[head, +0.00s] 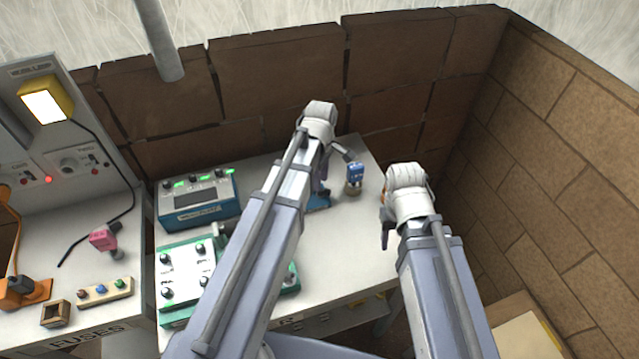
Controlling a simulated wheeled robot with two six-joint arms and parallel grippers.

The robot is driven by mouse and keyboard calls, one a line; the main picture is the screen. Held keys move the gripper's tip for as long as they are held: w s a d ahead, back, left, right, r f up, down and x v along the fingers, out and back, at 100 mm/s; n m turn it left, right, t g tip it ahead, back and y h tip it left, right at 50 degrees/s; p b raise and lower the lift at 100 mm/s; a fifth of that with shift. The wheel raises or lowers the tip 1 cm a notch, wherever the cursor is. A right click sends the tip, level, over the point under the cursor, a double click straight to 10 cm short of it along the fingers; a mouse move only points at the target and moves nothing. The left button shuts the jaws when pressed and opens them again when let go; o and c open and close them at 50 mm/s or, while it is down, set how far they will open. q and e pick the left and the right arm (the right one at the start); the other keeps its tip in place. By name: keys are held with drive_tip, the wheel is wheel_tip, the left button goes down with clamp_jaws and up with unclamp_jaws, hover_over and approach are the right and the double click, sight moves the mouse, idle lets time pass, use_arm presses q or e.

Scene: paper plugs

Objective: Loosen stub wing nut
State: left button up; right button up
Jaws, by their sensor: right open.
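A small blue piece with wing-like top parts (355,171) stands on a short brownish stub (353,187) near the back right of the white bench; it may be the wing nut. My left gripper (334,170) is just left of it, pointing down to the bench, and one dark fingertip reaches close to the blue piece. I cannot tell whether they touch, and the arm hides most of the jaws. A flat blue thing (318,203) shows partly beneath this gripper. My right gripper (384,222) is open, right of and nearer than the stub, with its jaws mostly hidden.
A teal device (198,197) and a green-framed white panel with knobs (187,276) stand on the bench's left. A left side bench holds a yellow lamp (45,101), a pink plug (103,238) and an orange piece (22,291). Brown walls (395,75) close the back and right.

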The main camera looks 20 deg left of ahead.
use_arm(q)
drive_tip(key=shift+r+p, duration=0.55)
drive_tip(key=shift+r, duration=0.25)
use_arm(e)
drive_tip(key=shift+r, duration=0.75)
use_arm(q)
drive_tip(key=shift+f, duration=0.2)
use_arm(e)
drive_tip(key=shift+f, duration=0.2)
use_arm(q)
drive_tip(key=shift+f+b, duration=1.9)
drive_tip(key=shift+b, duration=0.2)
use_arm(e)
drive_tip(key=shift+f, duration=1.85)
use_arm(q)
clamp_jaws()
